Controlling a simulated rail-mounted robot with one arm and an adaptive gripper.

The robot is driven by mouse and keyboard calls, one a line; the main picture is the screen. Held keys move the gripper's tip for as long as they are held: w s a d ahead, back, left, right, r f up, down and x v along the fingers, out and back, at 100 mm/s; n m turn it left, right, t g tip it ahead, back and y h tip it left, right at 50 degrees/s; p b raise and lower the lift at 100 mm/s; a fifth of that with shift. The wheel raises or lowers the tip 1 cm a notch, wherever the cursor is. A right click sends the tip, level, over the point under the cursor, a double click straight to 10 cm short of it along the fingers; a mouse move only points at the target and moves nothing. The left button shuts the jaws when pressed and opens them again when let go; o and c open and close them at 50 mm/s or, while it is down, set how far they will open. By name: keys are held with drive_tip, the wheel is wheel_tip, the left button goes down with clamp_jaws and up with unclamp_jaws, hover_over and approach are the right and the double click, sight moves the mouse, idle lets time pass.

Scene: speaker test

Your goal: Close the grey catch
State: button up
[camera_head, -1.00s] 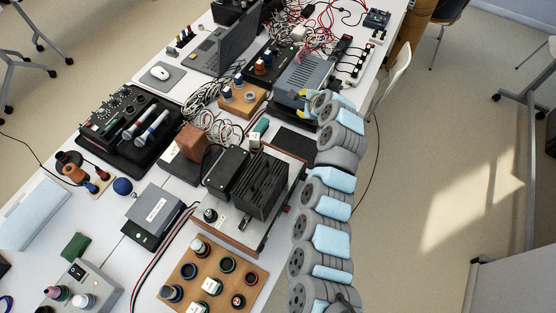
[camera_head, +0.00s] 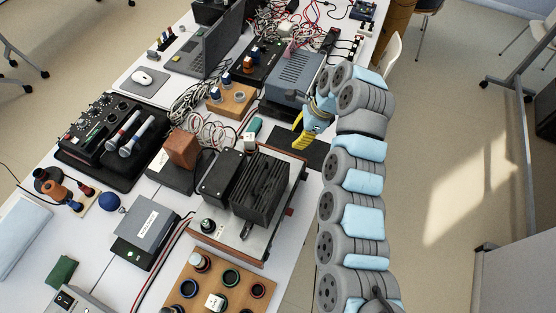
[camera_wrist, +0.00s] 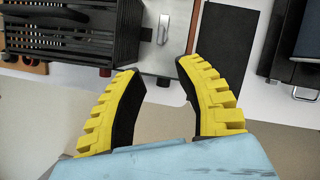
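A small grey metal catch (camera_wrist: 162,28) shows in the wrist view on the pale plate (camera_wrist: 165,62) of a unit, beside a black ribbed block (camera_wrist: 75,30). It appears as a thin bar lying along the plate. The same unit with the ribbed block (camera_head: 262,188) is mid-table in the head view, where I cannot make out the catch. My gripper (camera_wrist: 158,70) has yellow ridged fingers, spread apart with nothing between them. Its fingertips lie below the catch in the wrist picture, apart from it. In the head view my gripper (camera_head: 300,135) is above a black mat.
The black mat (camera_wrist: 228,40) lies right of the plate. A red-tipped black knob (camera_wrist: 105,72) sticks out at the ribbed block's edge. A grey instrument (camera_head: 293,75) stands behind my gripper.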

drive_tip(key=b+x, duration=0.3)
drive_tip(key=x, duration=1.1)
drive_tip(key=shift+a+f, duration=0.25)
drive_tip(key=shift+f, duration=0.1)
